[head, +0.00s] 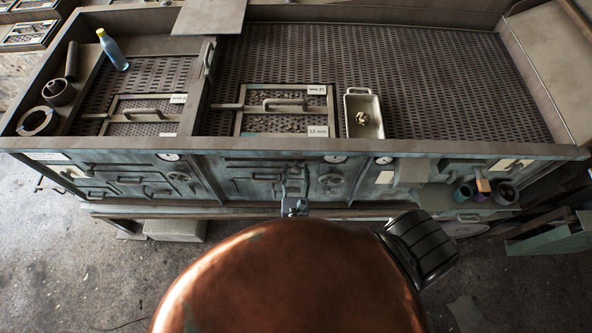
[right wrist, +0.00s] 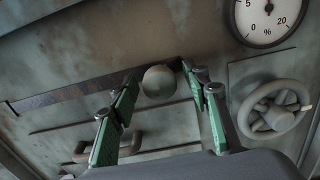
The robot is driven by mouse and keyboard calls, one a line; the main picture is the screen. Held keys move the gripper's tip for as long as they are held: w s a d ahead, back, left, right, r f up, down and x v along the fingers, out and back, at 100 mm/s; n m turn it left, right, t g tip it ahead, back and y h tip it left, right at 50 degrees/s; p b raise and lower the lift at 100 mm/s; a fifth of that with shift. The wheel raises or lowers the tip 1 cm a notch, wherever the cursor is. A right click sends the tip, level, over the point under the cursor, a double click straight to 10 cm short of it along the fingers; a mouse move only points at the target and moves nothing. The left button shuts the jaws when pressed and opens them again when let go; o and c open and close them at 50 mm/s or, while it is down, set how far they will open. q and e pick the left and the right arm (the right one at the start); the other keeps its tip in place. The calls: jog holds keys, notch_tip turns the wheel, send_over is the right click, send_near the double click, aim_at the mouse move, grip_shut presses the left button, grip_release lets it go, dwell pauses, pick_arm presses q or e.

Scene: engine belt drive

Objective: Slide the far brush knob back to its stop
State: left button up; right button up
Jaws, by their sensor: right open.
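A round grey brush knob (right wrist: 159,82) shows in the right wrist view, near the right end of a dark slot (right wrist: 70,95) in the worn metal front panel. I cannot tell from the frames whether it is at a stop. My right gripper (right wrist: 160,100) is open, its green-padded fingers on either side of the knob, with gaps visible beside it. In the head view my right gripper (head: 293,185) is at the middle of the bench front, left of a handwheel. The knob is too small to make out there. My left gripper is not in view.
In the right wrist view a handwheel (right wrist: 273,107) and a dial gauge (right wrist: 268,20) stand right of the fingers, and a bar handle (right wrist: 110,146) lies below left. On the bench are a blue bottle (head: 112,50), framed screens and a white tray (head: 363,95).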

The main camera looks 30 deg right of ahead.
grip_shut()
dwell(0.6)
